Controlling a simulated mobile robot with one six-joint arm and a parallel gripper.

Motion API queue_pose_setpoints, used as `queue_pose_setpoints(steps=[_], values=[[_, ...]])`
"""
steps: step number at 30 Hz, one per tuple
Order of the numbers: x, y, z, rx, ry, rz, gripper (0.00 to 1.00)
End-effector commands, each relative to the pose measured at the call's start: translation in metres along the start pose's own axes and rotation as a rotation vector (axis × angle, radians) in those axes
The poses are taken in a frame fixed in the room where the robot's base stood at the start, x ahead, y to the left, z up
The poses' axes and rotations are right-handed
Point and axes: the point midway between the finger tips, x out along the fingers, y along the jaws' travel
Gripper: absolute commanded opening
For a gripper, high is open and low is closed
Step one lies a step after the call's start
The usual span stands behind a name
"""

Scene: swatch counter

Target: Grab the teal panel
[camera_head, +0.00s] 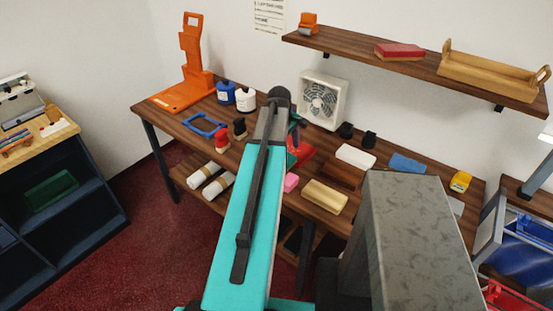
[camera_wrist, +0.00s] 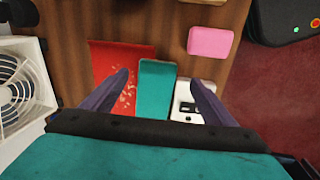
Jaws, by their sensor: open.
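The teal panel (camera_wrist: 156,90) is a flat rectangle lying on the brown wooden counter in the wrist view. My gripper (camera_wrist: 160,80) is open, with one dark finger on each side of the panel in the picture and nothing held. The left fingertip overlaps the red sheet, and the right one is over the white item. I cannot tell how far the fingertips are above the panel. The near end of the panel is hidden behind the gripper body. In the head view my teal arm covers most of that spot, so I cannot make the panel out surely.
A red sheet (camera_wrist: 108,62) lies close left of the panel, and a white item with black parts (camera_wrist: 184,97) lies close right. A pink block (camera_wrist: 210,42) lies beyond. A fan (camera_head: 323,99) stands at the back. A shelf (camera_head: 420,65) hangs above the counter.

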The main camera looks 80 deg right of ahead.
Motion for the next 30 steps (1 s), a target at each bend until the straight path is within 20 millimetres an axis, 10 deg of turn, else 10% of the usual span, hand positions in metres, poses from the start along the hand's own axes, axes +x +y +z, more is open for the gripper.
queue_pose_setpoints(steps=[30], values=[[0.048, 0.003, 0.001, 0.000, 0.000, -0.001, 0.80]])
